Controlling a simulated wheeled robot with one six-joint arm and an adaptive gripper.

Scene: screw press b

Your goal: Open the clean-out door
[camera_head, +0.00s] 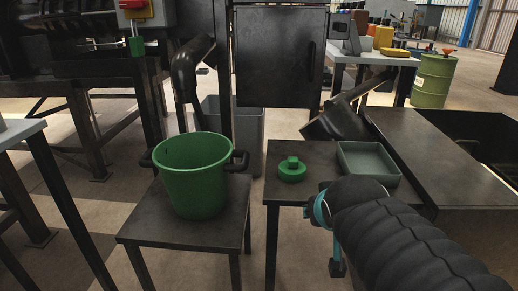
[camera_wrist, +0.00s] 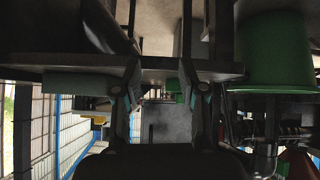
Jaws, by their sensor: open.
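The clean-out door is most likely the dark, flat, rectangular panel (camera_head: 280,60) at the top middle of the head view. It looks closed. A dark upright handle (camera_head: 311,62) is on its right side. My gripper (camera_wrist: 163,90) shows in the wrist view with its two fingers spread and nothing between them. In the head view my dark arm comes in from the lower right and mostly hides the gripper. The gripper is on the near side of the tables, well apart from the door and its handle.
A green pot (camera_head: 194,180) stands on the left small table (camera_head: 165,236). A green knobbed disc (camera_head: 292,170) and a grey tray (camera_head: 368,160) are on the right table (camera_head: 285,212). A grey bin (camera_head: 240,128) stands behind them. A dark slanted spout (camera_head: 338,122) is right of the door.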

